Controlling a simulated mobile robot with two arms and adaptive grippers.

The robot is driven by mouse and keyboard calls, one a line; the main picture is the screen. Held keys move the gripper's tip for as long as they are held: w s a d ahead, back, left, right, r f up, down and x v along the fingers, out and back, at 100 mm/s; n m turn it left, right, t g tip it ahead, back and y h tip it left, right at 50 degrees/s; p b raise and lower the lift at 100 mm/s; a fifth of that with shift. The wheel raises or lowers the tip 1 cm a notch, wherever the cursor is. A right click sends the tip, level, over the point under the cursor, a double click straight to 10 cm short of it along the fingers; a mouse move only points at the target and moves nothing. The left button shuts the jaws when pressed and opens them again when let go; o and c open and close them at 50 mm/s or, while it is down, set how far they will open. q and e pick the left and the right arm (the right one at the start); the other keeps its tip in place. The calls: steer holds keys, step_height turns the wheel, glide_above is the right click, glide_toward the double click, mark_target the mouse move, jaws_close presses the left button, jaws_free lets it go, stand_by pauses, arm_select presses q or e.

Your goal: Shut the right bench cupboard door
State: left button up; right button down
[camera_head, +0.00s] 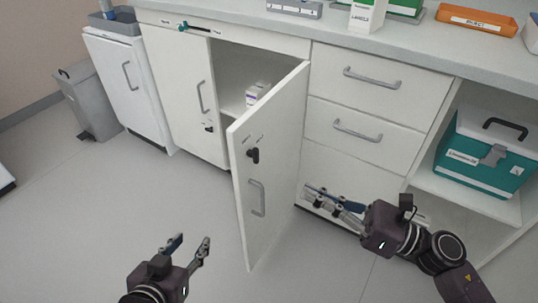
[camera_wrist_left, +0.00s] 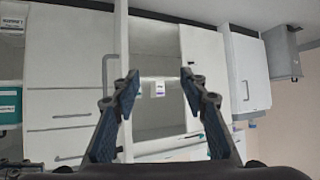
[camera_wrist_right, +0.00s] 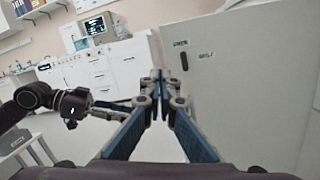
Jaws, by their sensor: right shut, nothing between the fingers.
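The right bench cupboard door (camera_head: 275,155) stands wide open in the head view, hinged beside the drawers. Its outer face shows a grey handle (camera_head: 257,198) and a black latch (camera_head: 253,155). The same door fills the right of the right wrist view (camera_wrist_right: 245,85). My right gripper (camera_head: 307,191) is shut and empty, on the outer side of the door; contact cannot be told. My left gripper (camera_head: 193,240) is open and empty, low in front of the cupboard, left of the door. The left wrist view shows its spread fingers (camera_wrist_left: 157,75) facing the open cupboard.
A small white box (camera_head: 257,92) stands inside the cupboard. The left cupboard door (camera_head: 180,90) is shut. Drawers (camera_head: 360,90) and a shelf with a teal case (camera_head: 485,155) are on the right. A grey bin (camera_head: 92,100) stands far left. The floor in front is clear.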

steer(key=w+d+f+n+h, duration=0.2)
steer(key=d, duration=0.1)
steer(key=p, duration=0.2)
glide_toward(258, 161)
steer(key=x, duration=0.7)
arm_select(q)
steer(key=s+a+f+g+y, duration=0.1)
steer(key=s+a+f+g, duration=0.2)
steer(key=s, duration=0.6)
step_height(258, 161, down, 3)
steer(key=shift+a+f+g, duration=0.1)
steer(key=shift+a+g, duration=0.05)
steer(key=shift+g, duration=1.05)
steer(key=shift+s, duration=0.15)
arm_select(e)
steer(key=shift+a, duration=0.1)
